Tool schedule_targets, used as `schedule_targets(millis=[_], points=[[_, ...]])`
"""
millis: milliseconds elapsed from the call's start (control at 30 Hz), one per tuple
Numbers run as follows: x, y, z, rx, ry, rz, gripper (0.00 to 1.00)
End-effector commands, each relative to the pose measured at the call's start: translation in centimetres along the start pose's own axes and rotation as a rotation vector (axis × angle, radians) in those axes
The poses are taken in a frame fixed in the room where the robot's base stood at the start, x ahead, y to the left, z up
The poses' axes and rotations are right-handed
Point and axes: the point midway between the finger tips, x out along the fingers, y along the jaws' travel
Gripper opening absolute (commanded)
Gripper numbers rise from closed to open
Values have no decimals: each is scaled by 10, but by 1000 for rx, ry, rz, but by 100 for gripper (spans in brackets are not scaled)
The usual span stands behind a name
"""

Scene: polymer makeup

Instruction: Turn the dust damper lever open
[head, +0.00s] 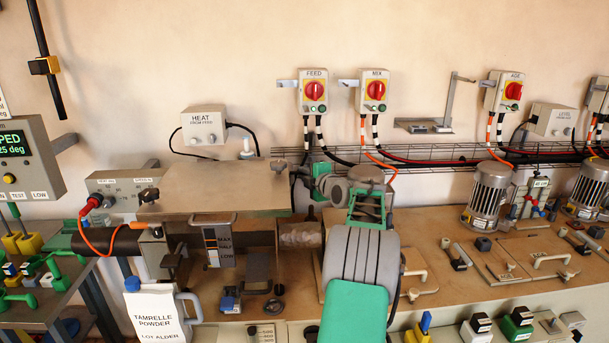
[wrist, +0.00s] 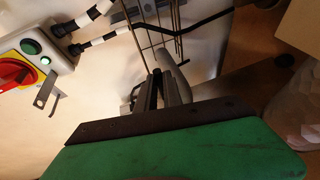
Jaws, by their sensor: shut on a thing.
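My gripper (head: 302,173) reaches in from the right, just past the right end of the brown machine cover. Its green body fills the bottom of the wrist view, and its dark fingers (wrist: 162,88) are close together there. They are shut on a small part that I take to be the dust damper lever. The fingers and the green body hide most of it, so I cannot tell its angle. In the head view my wrist and forearm hide the area to its right.
The FEED switch box (head: 314,91), with a red knob and lit green button, hangs above; a switch box (wrist: 25,65) also shows in the wrist view. A wire cable tray (head: 430,150) runs along the wall. The cover (head: 225,185) lies left, motors (head: 490,195) right.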

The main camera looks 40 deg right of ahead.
Motion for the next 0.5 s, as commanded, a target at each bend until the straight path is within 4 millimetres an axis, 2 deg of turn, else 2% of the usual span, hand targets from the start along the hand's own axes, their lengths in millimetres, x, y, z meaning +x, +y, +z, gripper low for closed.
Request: schedule_targets(millis=[200,500], points=[[0,-10,-5,11,-81,7,0],[-7,-5,-9,42,-242,21,0]])
